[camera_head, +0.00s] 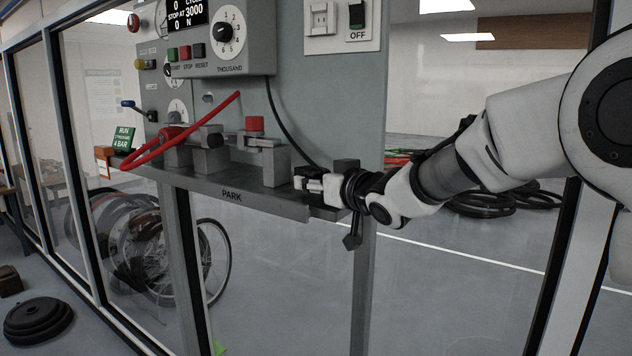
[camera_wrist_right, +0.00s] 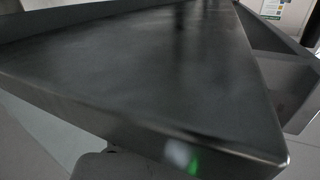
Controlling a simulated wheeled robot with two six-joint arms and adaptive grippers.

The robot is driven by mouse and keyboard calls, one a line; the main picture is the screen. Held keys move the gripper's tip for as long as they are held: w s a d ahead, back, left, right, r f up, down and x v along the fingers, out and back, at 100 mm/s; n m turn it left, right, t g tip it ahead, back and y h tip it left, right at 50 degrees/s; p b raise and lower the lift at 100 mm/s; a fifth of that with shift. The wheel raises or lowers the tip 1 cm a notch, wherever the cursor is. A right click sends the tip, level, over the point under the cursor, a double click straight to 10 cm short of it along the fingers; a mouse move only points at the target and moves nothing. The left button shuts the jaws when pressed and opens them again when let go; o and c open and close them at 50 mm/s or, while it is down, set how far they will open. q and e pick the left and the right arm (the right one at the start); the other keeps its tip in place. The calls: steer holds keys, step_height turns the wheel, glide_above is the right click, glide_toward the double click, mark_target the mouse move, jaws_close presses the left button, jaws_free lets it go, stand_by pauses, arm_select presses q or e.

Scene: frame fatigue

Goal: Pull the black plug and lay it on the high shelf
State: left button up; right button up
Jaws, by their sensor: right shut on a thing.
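My right gripper (camera_head: 308,183) is at the right end of the grey shelf marked PARK (camera_head: 262,202) in the head view. It is shut on a small dark thing at its tips, which looks like the black plug (camera_head: 299,181). A black cord (camera_head: 285,132) runs from the control box down to that spot. The fingers hide much of the plug, and I cannot tell whether it touches the shelf. In the right wrist view a dark flat slab (camera_wrist_right: 140,70) fills most of the picture; no plug shows there. My left gripper is not in view.
A white socket plate (camera_head: 320,20) with a black switch marked OFF is on the panel above. Clamp blocks (camera_head: 210,158) and a red cable (camera_head: 150,152) occupy the shelf's left and middle. The grey control box (camera_head: 235,45) overhangs it. A glazed frame stands at left.

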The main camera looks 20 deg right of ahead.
steer(key=shift+w+f+b, duration=0.1)
steer(key=shift+f+b, duration=0.25)
steer(key=shift+f, duration=0.15)
steer(key=o, duration=1.4)
steer(key=shift+c, duration=0.2)
step_height(320, 180, up, 10)
steer(key=shift+a+f, duration=0.1)
steer(key=shift+f, duration=0.05)
